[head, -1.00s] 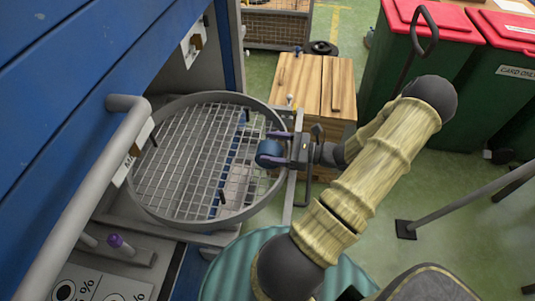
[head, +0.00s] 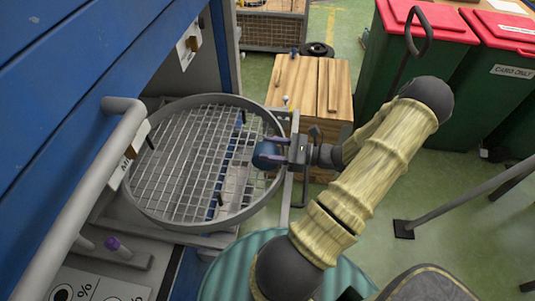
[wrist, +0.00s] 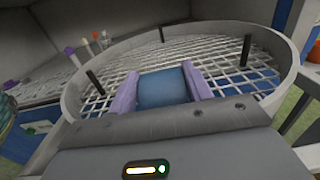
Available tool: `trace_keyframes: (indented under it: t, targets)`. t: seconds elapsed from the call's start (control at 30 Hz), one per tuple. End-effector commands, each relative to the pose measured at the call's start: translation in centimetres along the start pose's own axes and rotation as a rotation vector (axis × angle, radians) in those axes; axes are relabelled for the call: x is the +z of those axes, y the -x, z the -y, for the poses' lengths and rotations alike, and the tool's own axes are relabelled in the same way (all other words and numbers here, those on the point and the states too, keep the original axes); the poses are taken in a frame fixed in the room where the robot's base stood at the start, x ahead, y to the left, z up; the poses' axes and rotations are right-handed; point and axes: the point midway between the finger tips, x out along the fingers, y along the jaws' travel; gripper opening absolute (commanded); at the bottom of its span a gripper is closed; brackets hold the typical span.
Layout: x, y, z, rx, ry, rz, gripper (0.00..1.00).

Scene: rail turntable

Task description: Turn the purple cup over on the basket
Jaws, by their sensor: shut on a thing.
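The basket is a round grey wire-mesh tray with a raised rim (head: 140,203); several dark pegs stand up from its mesh. My gripper (head: 274,149) is at the basket's right rim, with purple fingers pointing left over it. It is shut on a small rounded thing (head: 264,156), apparently the cup, which looks blue rather than purple here. In the wrist view the cup (wrist: 163,90) sits between the two purple fingers (wrist: 163,92), with the mesh and far rim (wrist: 220,30) beyond. The cup's mouth is hidden, so I cannot tell which way it faces.
A blue panelled wall with a grey handrail (head: 75,205) is close on the left. A wooden box (head: 305,90) stands behind my gripper. Green bins with red lids (head: 445,30) stand at the back right. A purple-tipped knob (head: 112,243) is at the lower left.

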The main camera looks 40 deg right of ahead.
Motion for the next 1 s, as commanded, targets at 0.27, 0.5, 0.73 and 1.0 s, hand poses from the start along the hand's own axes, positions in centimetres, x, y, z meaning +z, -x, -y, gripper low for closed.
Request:
trace_keyframes:
  t: [0.27,0.5,0.73,1.0]
  targets:
    - [1.7,0.0,0.1,0.000,0.004,-0.002,0.20]
    - [5.8,0.0,0.0,0.001,0.005,-0.004,0.20]
    - [9.2,-0.1,0.0,0.002,0.003,-0.002,0.20]
    - [10.1,-0.1,0.0,0.002,0.000,0.000,0.20]
